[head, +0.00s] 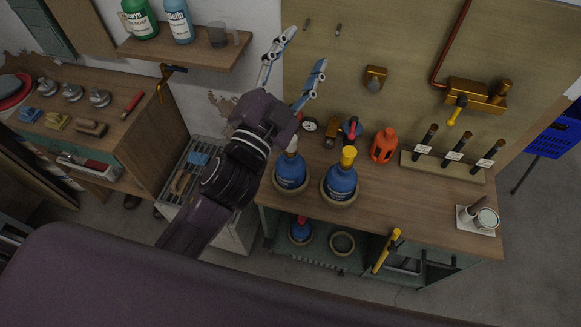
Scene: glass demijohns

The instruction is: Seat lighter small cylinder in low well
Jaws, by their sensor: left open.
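My left gripper (306,48) is open and empty, raised in front of the wall board above the counter. A blue demijohn with a white top (290,172) and one with a yellow top (341,182) stand upright in ring-shaped seats on the counter. My left arm partly covers the white-topped one. On the low shelf, a smaller blue vessel with a red top (301,232) stands near an empty round ring (342,243). I cannot tell which thing is the lighter small cylinder. My right gripper is out of view.
An orange jug (384,146), a gauge (309,125) and brass fittings stand along the counter's back. A white tin (486,220) sits at its right end. A yellow handle (387,250) stands at the front edge. A bottle shelf (185,47) hangs left of my gripper.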

